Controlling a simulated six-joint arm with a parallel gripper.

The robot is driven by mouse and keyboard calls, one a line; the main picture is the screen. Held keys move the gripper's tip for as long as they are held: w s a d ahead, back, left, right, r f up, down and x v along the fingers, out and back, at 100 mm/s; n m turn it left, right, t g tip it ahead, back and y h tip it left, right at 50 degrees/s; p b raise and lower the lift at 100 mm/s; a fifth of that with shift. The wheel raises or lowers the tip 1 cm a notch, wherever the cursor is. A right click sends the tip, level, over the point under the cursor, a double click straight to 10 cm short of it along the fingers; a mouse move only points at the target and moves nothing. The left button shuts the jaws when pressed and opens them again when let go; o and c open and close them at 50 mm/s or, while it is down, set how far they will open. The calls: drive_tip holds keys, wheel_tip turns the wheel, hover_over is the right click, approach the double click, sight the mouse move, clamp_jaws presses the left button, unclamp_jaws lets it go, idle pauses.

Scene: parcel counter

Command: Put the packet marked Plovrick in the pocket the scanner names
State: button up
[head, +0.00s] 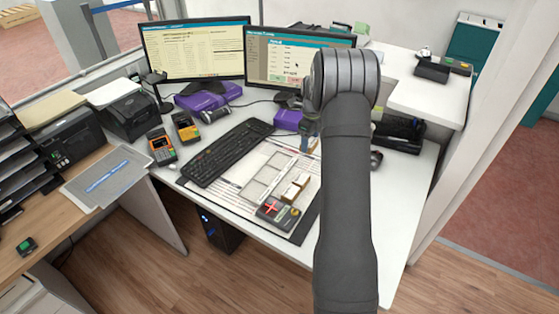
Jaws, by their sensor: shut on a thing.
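My gripper (309,128) shows only in part at the left of my dark arm, over the back right of the white desk. It is shut on a small item (305,144), probably a packet; no marking on it can be read. A pale tray with framed pockets (262,178) lies on the desk mat, left of and nearer than the gripper. Small white and tan packets (295,188) stand at its right. A dark device with a red cross (270,209), possibly the scanner, lies at the mat's near edge. I cannot read which pocket is named or find the name Plovrick.
A black keyboard (228,152) lies left of the tray. Two monitors (196,50) stand at the back, with purple boxes (202,102) below. Card terminals (162,146) are at the left. A mouse (376,159) is right of my arm. My arm hides part of the desk's right side.

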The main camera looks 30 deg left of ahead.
drive_tip(key=a+f, duration=0.2)
drive_tip(key=a, duration=0.1)
drive_tip(key=s+a+f, duration=0.1)
drive_tip(key=a+f, duration=0.1)
drive_tip(key=a, duration=0.2)
drive_tip(key=a+f, duration=0.2)
drive_tip(key=a, duration=0.2)
drive_tip(key=shift+s+a+f, duration=0.2)
drive_tip(key=shift+s+f, duration=0.15)
drive_tip(key=shift+f, duration=2.05)
drive_tip(key=shift+f, duration=0.1)
drive_tip(key=o, duration=1.1)
drive_tip(key=shift+f, duration=0.1)
wheel_tip(320, 180, up, 12)
drive_tip(key=shift+r, duration=0.2)
drive_tip(key=shift+f, duration=0.1)
